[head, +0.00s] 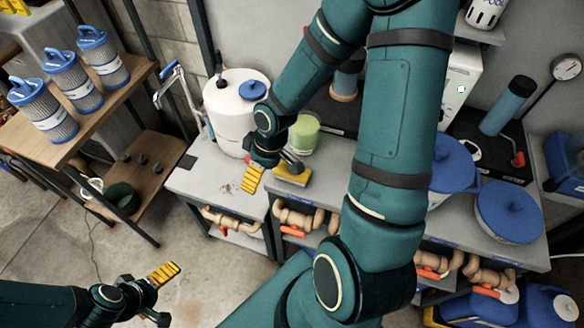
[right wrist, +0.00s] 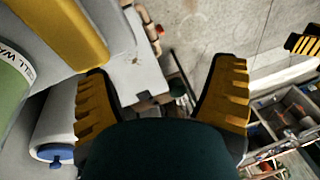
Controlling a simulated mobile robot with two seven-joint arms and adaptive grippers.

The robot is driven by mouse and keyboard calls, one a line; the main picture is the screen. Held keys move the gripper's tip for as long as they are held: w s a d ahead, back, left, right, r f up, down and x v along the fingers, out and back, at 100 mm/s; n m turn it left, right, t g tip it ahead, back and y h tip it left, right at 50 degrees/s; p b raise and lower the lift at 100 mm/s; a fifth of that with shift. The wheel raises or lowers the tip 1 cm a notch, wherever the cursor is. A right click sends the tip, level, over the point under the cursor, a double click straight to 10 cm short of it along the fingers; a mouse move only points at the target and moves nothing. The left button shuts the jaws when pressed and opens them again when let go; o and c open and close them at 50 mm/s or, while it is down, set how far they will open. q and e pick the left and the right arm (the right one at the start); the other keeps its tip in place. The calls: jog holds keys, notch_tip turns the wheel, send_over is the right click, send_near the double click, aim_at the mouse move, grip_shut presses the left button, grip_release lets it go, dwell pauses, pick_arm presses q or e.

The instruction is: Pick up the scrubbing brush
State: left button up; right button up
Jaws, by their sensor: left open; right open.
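The scrubbing brush (head: 292,177), a yellow block with a grey part, seems to lie on the grey bench beside the green container. It also shows in the right wrist view (right wrist: 62,28), large at the top left, outside the left-hand finger. My right gripper (head: 271,172) is open just left of the brush, above the bench. In the right wrist view its jaws (right wrist: 160,85) are spread with nothing between them. My left gripper (head: 160,297) is open and empty over the floor at the lower left.
The green container (head: 304,134) and a white tank (head: 235,105) with a blue lid stand behind the brush. Pipes with orange valves (head: 292,231) line the bench front. A wooden shelf (head: 110,105) holds filter cartridges at left.

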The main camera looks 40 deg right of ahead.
jog(key=s+d+r+n+g+h+p, duration=0.1)
jog(key=s+d+r+n+h, duration=0.15)
jog(key=d+r, duration=0.55)
jog(key=shift+m, duration=0.45)
jog(key=f+b, duration=0.1)
jog(key=f, duration=0.2)
jog(key=f+b, duration=0.1)
jog(key=f, duration=0.2)
jog(key=d+f+b, duration=0.1)
jog(key=f, duration=0.2)
jog(key=shift+s+f, duration=0.25)
jog(key=shift+f, duration=0.05)
notch_tip(320, 180, down, 5)
jog(key=shift+f+b, duration=0.1)
jog(key=shift+b, duration=1)
jog(key=c, duration=1.3)
